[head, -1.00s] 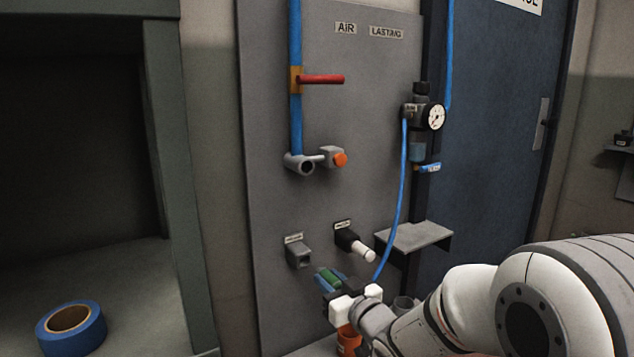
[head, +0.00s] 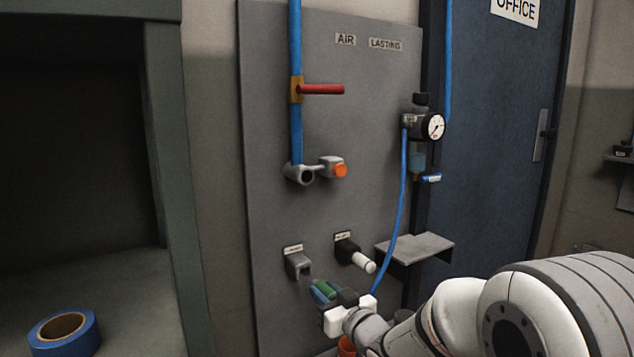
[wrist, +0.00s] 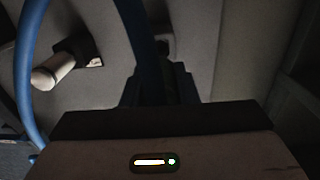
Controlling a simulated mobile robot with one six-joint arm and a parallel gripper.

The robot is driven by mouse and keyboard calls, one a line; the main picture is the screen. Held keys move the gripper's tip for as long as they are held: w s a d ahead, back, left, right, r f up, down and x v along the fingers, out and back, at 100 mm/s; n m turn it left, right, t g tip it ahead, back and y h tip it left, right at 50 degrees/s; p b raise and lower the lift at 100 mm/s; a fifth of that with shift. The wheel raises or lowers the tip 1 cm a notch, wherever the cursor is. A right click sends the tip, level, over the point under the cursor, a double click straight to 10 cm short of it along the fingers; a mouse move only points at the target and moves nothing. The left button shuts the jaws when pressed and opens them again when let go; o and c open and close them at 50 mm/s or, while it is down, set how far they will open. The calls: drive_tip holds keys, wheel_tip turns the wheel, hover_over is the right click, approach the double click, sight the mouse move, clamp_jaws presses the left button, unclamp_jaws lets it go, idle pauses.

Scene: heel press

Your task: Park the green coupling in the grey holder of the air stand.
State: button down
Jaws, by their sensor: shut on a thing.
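The green coupling (head: 324,287) is held between the blue fingertips of my gripper (head: 323,293) in the head view. The grey holder (head: 297,264) is a small square-mouthed block on the grey air panel, under a small label. The coupling is just below and to the right of the holder, apart from it as far as the head view shows. In the wrist view the dark gripper body (wrist: 160,90) and a blue hose fill the middle; the coupling itself is hidden there.
Right of the grey holder, a black holder carries a white-tipped fitting (head: 363,262), also in the wrist view (wrist: 52,70). A blue hose (head: 397,210) hangs from the gauge unit (head: 425,126). A small grey shelf (head: 416,246) juts out at right. Blue tape (head: 64,331) lies at lower left.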

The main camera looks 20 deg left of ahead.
sight(318, 285)
drive_tip(key=shift+x, duration=1.55)
drive_tip(key=shift+b, duration=0.85)
idle(0.5)
drive_tip(key=shift+x, duration=1.45)
drive_tip(key=c, duration=1.1)
unclamp_jaws()
drive_tip(key=shift+o, duration=0.2)
drive_tip(key=shift+s, duration=0.1)
